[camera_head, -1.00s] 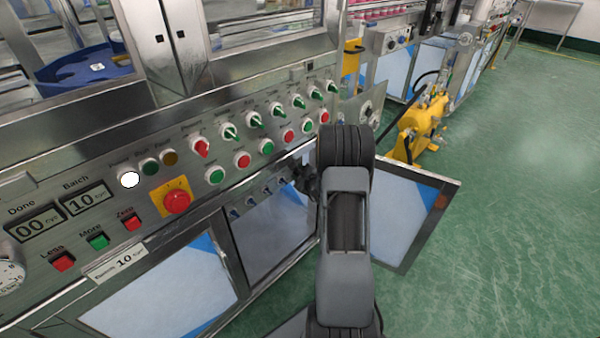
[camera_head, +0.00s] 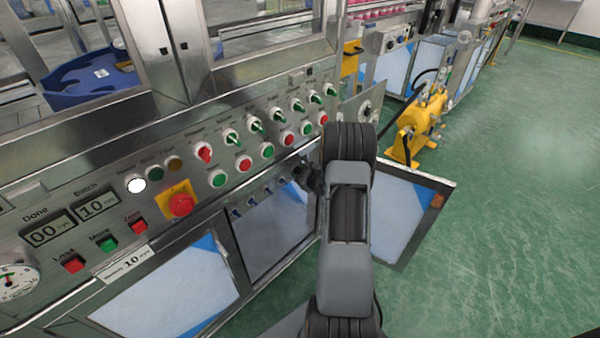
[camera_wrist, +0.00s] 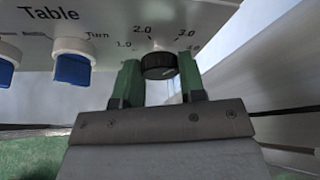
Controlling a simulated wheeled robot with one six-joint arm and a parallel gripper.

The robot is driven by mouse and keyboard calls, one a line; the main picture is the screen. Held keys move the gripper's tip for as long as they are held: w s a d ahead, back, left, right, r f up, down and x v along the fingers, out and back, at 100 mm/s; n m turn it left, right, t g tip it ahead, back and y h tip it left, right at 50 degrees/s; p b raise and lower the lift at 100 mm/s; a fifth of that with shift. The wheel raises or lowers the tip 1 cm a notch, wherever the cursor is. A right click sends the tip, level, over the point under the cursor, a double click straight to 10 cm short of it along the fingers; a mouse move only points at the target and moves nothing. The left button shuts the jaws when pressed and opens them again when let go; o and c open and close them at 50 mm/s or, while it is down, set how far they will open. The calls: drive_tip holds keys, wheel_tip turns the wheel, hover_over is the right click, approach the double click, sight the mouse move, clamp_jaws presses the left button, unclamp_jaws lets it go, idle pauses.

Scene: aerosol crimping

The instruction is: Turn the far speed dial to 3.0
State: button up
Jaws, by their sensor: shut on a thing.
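The black speed dial (camera_wrist: 158,66) sits in the wrist view under a printed scale (camera_wrist: 160,38) with 1.0, 2.0 and 3.0 readable and a further number on the right that is blurred. My gripper (camera_wrist: 160,80) has its two green fingers on either side of the dial and is shut on it. A pale mark shows on the dial's face, but I cannot tell its exact setting. In the head view my arm hides the dial, and the fingers cannot be made out.
Blue knobs (camera_wrist: 73,69) stand left of the dial. In the head view, buttons and switches line the steel panel, with a red stop button (camera_head: 181,205). An open cabinet door (camera_head: 400,215) stands right of my arm. A yellow machine (camera_head: 418,125) stands beyond; green floor is free at right.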

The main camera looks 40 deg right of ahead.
drive_tip(key=o, duration=0.9)
drive_tip(key=shift+a+f+n+h+b, duration=0.1)
drive_tip(key=shift+f+n+h+b, duration=0.25)
drive_tip(key=shift+n+b, duration=0.55)
drive_tip(key=shift+n+t+h+b, duration=0.6)
drive_tip(key=shift+n+h+b, duration=0.15)
drive_tip(key=shift+n+b, duration=0.35)
drive_tip(key=r+p+v, duration=0.1)
drive_tip(key=p+v, duration=0.3)
drive_tip(key=v, duration=1)
drive_tip(key=shift+s+a+r+n+g+y+b, duration=0.2)
drive_tip(key=shift+s+a+n+g+y, duration=1.05)
drive_tip(key=shift+a+n+g+y, duration=1.5)
drive_tip(key=shift+s+a+r+n+g+y+b, duration=0.1)
drive_tip(key=shift+s+a+r+n+g+y, duration=0.35)
drive_tip(key=shift+s+a+n+g, duration=2.3)
drive_tip(key=shift+w+a+n+g+y+b, duration=0.2)
drive_tip(key=shift+a+n+y, duration=1.45)
drive_tip(key=shift+a, duration=2.85)
